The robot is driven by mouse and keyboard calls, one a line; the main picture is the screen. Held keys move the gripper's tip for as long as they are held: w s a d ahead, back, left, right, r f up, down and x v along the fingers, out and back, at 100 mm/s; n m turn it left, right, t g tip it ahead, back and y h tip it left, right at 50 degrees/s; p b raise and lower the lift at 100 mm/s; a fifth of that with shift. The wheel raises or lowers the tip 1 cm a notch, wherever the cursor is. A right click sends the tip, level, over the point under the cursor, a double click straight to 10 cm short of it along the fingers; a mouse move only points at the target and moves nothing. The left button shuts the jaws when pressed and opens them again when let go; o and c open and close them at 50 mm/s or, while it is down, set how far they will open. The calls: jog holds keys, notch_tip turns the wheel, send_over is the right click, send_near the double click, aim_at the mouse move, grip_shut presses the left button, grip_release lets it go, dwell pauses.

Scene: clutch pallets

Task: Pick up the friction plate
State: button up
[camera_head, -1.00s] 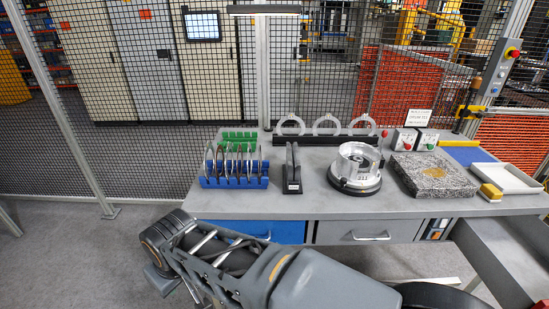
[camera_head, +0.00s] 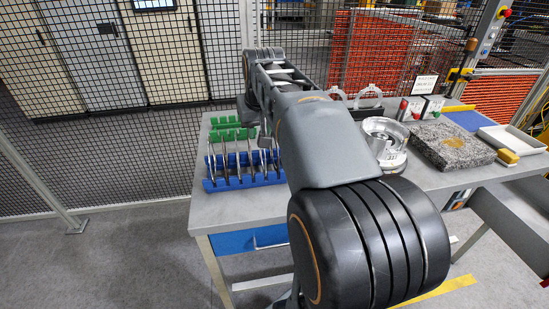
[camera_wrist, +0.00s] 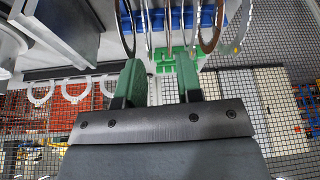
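Thin ring plates stand upright in a row in a blue rack (camera_head: 250,181) on the table, in the head view. Some rings look brownish and others silver; a brownish ring, which looks like a friction plate (camera_wrist: 213,28), shows in the wrist view. Silver rings stand between it and another dark ring. My gripper (camera_wrist: 158,66) has two green fingers, spread apart with nothing clearly held between them. The fingertips are close to the rings and the blue rack (camera_wrist: 180,17); I cannot tell whether they touch. In the head view my arm hides the gripper.
A green rack (camera_head: 228,122) stands behind the blue one. A mesh fence runs behind the table.

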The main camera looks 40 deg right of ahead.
jog(key=w+d+r+m, duration=0.1)
jog(key=d+r, duration=0.1)
jog(key=d, duration=0.5)
jog(key=shift+h, duration=0.3)
jog(key=x, duration=0.2)
jog(key=b+x, duration=0.1)
jog(key=x, duration=0.4)
jog(key=shift+w+d+r+b, duration=0.15)
jog(key=shift+w+r+b, duration=0.1)
jog(key=shift+b, duration=0.15)
jog(key=shift+x, duration=3.1)
jog(key=shift+w, duration=0.1)
grip_shut()
jog(key=shift+r, duration=0.1)
